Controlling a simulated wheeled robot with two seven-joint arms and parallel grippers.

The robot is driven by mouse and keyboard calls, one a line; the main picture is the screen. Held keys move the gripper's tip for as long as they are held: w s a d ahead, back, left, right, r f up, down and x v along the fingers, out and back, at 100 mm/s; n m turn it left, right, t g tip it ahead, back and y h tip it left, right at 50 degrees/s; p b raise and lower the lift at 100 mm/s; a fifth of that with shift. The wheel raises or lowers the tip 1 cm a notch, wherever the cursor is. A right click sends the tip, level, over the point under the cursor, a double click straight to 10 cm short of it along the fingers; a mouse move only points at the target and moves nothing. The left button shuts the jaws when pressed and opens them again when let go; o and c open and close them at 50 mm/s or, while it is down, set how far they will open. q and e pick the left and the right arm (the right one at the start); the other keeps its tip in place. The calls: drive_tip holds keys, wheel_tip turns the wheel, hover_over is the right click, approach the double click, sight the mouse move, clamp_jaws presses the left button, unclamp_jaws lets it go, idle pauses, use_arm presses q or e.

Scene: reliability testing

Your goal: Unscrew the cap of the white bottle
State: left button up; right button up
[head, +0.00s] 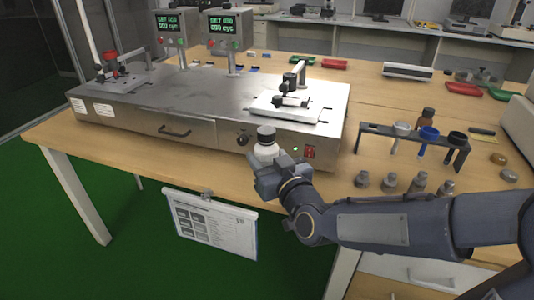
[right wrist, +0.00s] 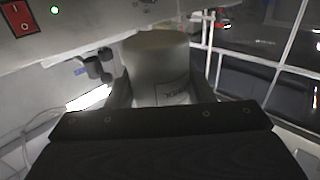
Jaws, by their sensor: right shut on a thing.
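The white bottle (head: 266,151) stands upright in front of the steel test machine, with a dark grey cap (head: 266,134) on top. My right gripper (head: 266,168) is shut around the bottle's body, below the cap. In the right wrist view the bottle (right wrist: 165,92) sits between the fingers, with dark print on its side. The bottle's lower part is hidden by the gripper. My left gripper is not in view.
The steel test machine (head: 180,106) stands close behind the bottle, with a red switch (head: 309,152) just right of it. A dark rack (head: 400,136) holding containers and several small grey-capped bottles (head: 390,182) are to the right. A clipboard (head: 212,222) hangs at the table's front edge.

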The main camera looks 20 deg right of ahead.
sight(266, 165)
drive_tip(key=s+r, duration=0.1)
drive_tip(key=s, duration=0.1)
drive_tip(key=s+a+p, duration=0.1)
drive_tip(key=s+r, duration=0.1)
drive_tip(key=s, duration=0.1)
drive_tip(key=shift+s+a+r, duration=0.3)
drive_tip(key=shift+s+r, duration=0.05)
drive_tip(key=o, duration=0.5)
drive_tip(key=c, duration=0.8)
drive_tip(key=shift+o, duration=0.2)
drive_tip(key=shift+s, duration=0.1)
